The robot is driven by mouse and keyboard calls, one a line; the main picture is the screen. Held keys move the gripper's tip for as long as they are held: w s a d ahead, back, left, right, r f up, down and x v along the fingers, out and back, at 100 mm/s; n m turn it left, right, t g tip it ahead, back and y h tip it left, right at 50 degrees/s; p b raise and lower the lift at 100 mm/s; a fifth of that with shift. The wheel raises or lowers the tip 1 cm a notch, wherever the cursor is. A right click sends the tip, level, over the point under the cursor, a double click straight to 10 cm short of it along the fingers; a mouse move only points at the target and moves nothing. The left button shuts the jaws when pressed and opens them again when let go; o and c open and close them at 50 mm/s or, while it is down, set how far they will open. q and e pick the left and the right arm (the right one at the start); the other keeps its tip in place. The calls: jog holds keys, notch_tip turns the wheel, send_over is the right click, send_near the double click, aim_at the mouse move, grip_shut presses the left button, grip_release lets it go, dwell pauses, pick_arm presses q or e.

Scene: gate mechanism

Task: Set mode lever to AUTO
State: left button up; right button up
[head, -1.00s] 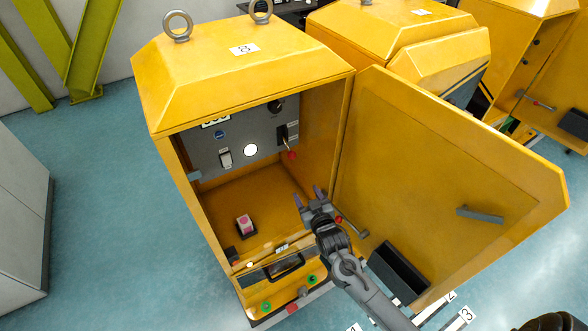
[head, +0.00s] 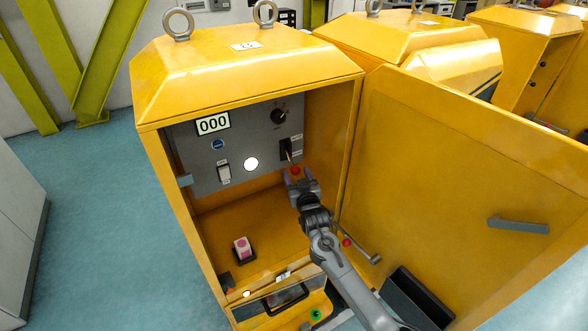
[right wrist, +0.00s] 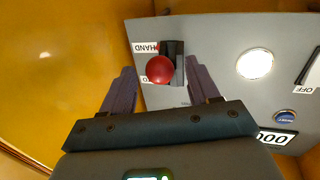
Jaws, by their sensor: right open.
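The mode lever, with a red ball knob (head: 295,170), is on the right side of the grey control panel (head: 240,140) inside the yellow cabinet. In the right wrist view the red knob (right wrist: 160,69) sits in front of a dark slot plate (right wrist: 173,60), beside a HAND label (right wrist: 146,47) and a second label that the knob partly covers. My right gripper (head: 303,180) is open, just below the knob in the head view. In the right wrist view its fingers (right wrist: 163,88) are spread, with the knob beyond and between their tips. My left gripper is not in view.
A pink button box (head: 242,247) is on the cabinet floor. The yellow door (head: 450,190) stands open at right.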

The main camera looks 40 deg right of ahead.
aim_at(294, 167)
jog(key=shift+x, duration=2.25)
grip_shut()
